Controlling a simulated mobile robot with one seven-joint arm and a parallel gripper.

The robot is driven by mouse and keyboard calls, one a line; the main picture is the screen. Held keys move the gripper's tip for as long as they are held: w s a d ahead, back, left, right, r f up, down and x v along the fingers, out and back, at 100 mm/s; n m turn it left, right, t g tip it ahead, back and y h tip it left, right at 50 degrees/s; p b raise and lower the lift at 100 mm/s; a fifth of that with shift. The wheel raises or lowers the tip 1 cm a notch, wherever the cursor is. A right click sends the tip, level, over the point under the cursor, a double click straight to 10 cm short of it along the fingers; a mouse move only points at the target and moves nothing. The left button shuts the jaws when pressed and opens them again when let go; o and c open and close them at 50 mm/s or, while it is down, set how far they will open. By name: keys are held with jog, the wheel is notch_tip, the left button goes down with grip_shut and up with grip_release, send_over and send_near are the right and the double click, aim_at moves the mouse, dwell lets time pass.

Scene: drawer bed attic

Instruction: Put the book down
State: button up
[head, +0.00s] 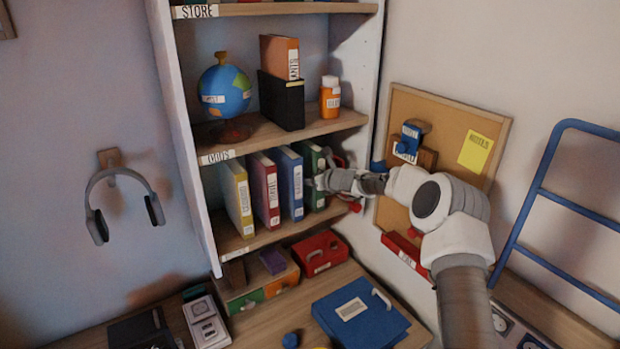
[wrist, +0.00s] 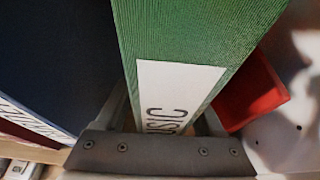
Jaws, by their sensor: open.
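A green book (head: 311,163) stands upright on the lower shelf (head: 262,235), at the right end of a row of books. In the wrist view the green book (wrist: 190,45) fills the middle, with a white spine label partly reading "MUSIC". My gripper (head: 320,181) is at the book's spine. In the wrist view my gripper (wrist: 163,118) is open, with one finger on each side of the spine. I cannot tell whether either finger touches the cover. The book's far end is hidden.
A blue book (head: 288,183) stands just left, then red (head: 263,190) and yellow (head: 237,197) ones. A red object (wrist: 252,92) is close on the right. The shelf's right side wall (head: 355,85) is near my arm. A blue binder (head: 360,314) lies on the desk below.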

jog(key=shift+r, duration=0.15)
jog(key=shift+s+d+b, duration=0.3)
jog(key=shift+d, duration=0.05)
jog(key=b+v, duration=0.4)
jog(key=v, duration=0.7)
jog(key=shift+r, duration=0.1)
jog(key=shift+s+a, duration=0.1)
jog(key=s+a+r+n+g, duration=0.2)
jog(key=s+a+r+n, duration=0.15)
jog(key=s+n, duration=0.75)
jog(key=s+a+r+n+g, duration=0.25)
jog(key=s+r+n, duration=0.4)
jog(key=s, duration=0.65)
jog(key=s+d+f+n+h, duration=0.2)
jog(key=s+d+n, duration=0.4)
jog(key=s, duration=0.6)
jog(key=s+d+f+n+g+h, duration=0.1)
jog(key=s+d+n+h, duration=0.4)
jog(key=s+d, duration=0.5)
jog(key=shift+s+d+f+n, duration=0.35)
jog(key=shift+s+f, duration=0.15)
jog(key=shift+s, duration=0.7)
